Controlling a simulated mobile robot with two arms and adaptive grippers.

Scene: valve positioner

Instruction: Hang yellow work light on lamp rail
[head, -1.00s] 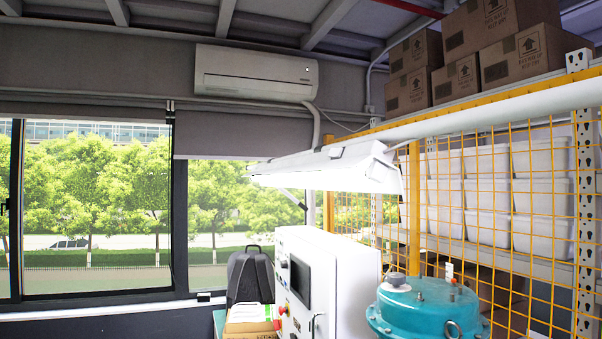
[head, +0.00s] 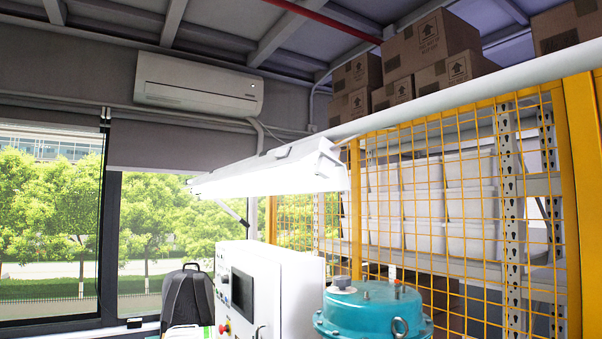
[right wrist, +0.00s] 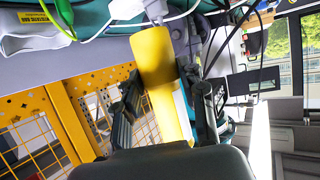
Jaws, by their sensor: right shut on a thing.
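The yellow work light (right wrist: 155,72) shows in the right wrist view as a yellow cylinder with a pale end at the top. My right gripper (right wrist: 165,105) is shut on it, with a dark finger on each side of the yellow body. In the head view a long pale rail (head: 450,90) runs along the top of the yellow mesh fence, in front of the shelves; I cannot tell for sure whether it is the lamp rail. A lit white lamp fixture (head: 270,168) hangs in line with its far end. Neither gripper shows in the head view.
A white control cabinet (head: 290,290) and a teal valve actuator (head: 370,312) stand below the lamp. The yellow mesh fence (head: 570,200) closes off the right. Cables (right wrist: 125,12) and a white glove-like item (right wrist: 35,32) lie near my right gripper.

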